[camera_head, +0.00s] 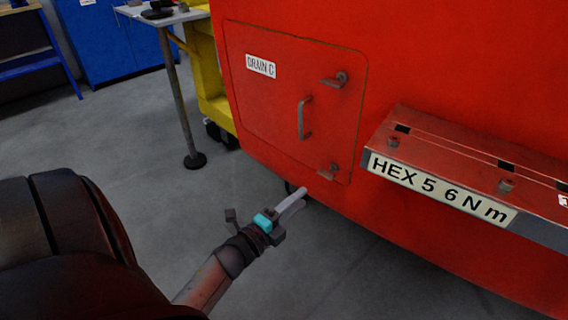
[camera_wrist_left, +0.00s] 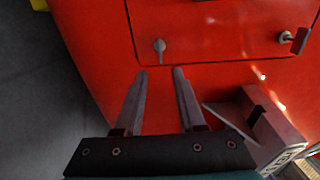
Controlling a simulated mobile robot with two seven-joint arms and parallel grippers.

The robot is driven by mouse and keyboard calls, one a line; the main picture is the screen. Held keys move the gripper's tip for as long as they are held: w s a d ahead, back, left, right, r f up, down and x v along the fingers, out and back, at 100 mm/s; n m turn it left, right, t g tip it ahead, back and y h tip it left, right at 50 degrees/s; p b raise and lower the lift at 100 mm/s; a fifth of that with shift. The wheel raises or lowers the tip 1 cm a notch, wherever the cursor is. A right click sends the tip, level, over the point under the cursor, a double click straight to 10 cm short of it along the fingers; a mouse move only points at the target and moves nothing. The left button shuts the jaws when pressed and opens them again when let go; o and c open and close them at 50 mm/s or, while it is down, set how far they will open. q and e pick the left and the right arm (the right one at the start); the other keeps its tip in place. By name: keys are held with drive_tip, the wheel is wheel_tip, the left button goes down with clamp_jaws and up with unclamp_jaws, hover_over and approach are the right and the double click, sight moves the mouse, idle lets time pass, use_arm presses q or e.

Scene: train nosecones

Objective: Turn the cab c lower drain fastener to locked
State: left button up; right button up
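The red hatch (camera_head: 285,85) carries a "DRAIN C" label (camera_head: 261,66). Its lower drain fastener (camera_head: 329,172), a small grey lever, sits near the hatch's bottom right corner; it also shows in the left wrist view (camera_wrist_left: 160,47), beyond the fingertips. The upper fastener (camera_head: 336,80) is near the top right, and shows at right in the left wrist view (camera_wrist_left: 293,40). My left gripper (camera_head: 303,192) is just below and left of the lower fastener in the head view. In the left wrist view its fingers (camera_wrist_left: 160,73) are apart and empty, not touching the fastener. My right gripper is out of view.
A grey handle (camera_head: 303,118) stands out between the two fasteners. A ledge marked "HEX 5 6 Nm" (camera_head: 440,188) juts out right of the hatch; its end shows low right in the left wrist view (camera_wrist_left: 265,128). Grey floor (camera_head: 130,140) is clear at left.

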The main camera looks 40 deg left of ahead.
use_arm(q)
drive_tip(key=shift+s+p, duration=0.35)
drive_tip(key=shift+s, duration=2)
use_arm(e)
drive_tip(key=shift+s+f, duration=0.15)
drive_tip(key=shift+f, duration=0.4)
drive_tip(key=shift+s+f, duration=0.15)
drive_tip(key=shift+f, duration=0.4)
use_arm(q)
drive_tip(key=shift+f, duration=0.1)
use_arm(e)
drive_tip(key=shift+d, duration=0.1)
